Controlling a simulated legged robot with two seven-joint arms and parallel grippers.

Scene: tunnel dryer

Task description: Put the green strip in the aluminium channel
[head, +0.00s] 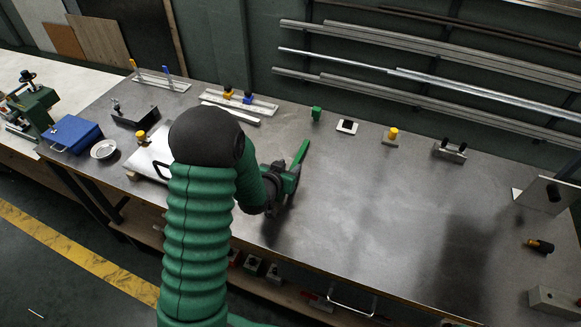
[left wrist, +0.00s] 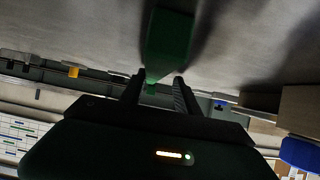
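The green strip (head: 301,153) juts up and away from my left gripper (head: 286,180), over the middle of the dark table. In the left wrist view the green strip (left wrist: 168,45) stands between the two fingertips of the left gripper (left wrist: 158,82), which look closed on its sides; the exact contact is dark. A pale aluminium channel (head: 262,105) lies at the back left, with yellow and blue pieces on it. A similar pale rail (head: 175,85) lies farther left; I cannot tell which is the task's channel. My right gripper is not in view.
A green block (head: 316,114), a white-and-black piece (head: 347,126), a yellow-topped block (head: 391,137) and a grey fixture (head: 450,151) line the table's back. A blue box (head: 75,133) and a round dish (head: 104,149) are left. The table's centre right is clear.

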